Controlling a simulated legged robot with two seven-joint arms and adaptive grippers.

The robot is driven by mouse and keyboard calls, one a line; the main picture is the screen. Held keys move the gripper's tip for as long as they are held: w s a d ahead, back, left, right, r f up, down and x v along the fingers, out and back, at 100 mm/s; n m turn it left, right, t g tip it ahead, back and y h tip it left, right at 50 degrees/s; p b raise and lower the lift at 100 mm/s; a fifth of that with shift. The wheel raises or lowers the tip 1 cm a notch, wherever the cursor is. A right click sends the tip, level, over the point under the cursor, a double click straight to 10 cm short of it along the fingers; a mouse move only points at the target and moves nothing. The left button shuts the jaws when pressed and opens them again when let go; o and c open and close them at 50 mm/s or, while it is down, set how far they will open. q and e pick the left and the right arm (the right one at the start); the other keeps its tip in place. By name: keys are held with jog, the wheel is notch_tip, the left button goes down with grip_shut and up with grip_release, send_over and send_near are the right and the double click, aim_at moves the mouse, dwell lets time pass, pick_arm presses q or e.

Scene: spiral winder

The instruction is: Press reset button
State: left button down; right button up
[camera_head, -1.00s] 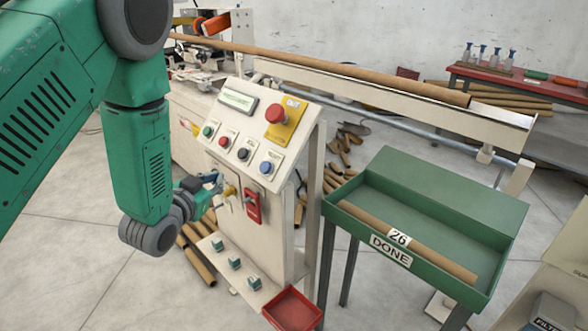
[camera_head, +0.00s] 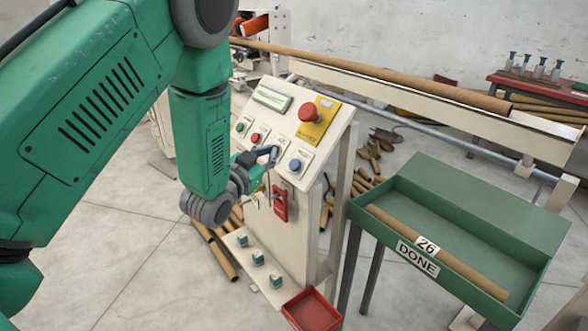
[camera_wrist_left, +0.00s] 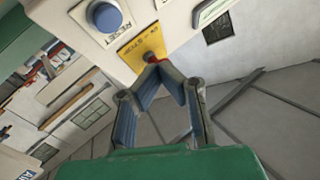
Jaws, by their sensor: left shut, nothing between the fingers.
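The reset button is a round blue button (camera_head: 295,165) at the right end of the button row on the sloped panel of a cream control cabinet (camera_head: 318,200). In the left wrist view the blue button (camera_wrist_left: 104,16) shows at the top, with RESET lettered beside it. My left gripper (camera_head: 272,153) is in front of the panel, just left of the blue button in the head view. Its fingers are shut and empty. In the wrist view the left gripper's fingertips (camera_wrist_left: 160,66) appear below and right of the button, apart from it. The gripper covers the button left of the blue one.
A red emergency stop (camera_head: 310,113) on a yellow plate sits above the buttons. A red switch (camera_head: 281,203) and a yellow key are below. A green DONE tray (camera_head: 460,205) stands at the right, and a red bin (camera_head: 312,311) at the cabinet's foot.

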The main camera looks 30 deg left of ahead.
aim_at(294, 159)
pick_arm(q)
jog(key=w+d+f+b, duration=0.1)
jog(key=w+f+b, duration=0.2)
jog(key=w+f, duration=0.1)
jog(key=shift+w+d, duration=0.2)
jog(key=shift+w, duration=0.05)
jog(key=shift+d, duration=0.25)
jog(key=shift+a, duration=0.15)
dwell(0.4)
jog(key=shift+w+f, duration=0.1)
jog(key=shift+f, duration=0.05)
dwell(0.5)
jog(key=shift+w+d+f, duration=0.1)
jog(key=shift+w+d, duration=0.05)
jog(key=shift+d, duration=0.05)
jog(key=shift+w+d+f+b, duration=0.15)
jog(key=shift+w+f+b, duration=0.15)
jog(key=shift+b, duration=0.1)
dwell(0.6)
dwell(0.4)
jog(key=shift+s+a+r+p, duration=0.3)
jog(key=shift+s+r+p, duration=0.25)
jog(key=shift+s, duration=0.05)
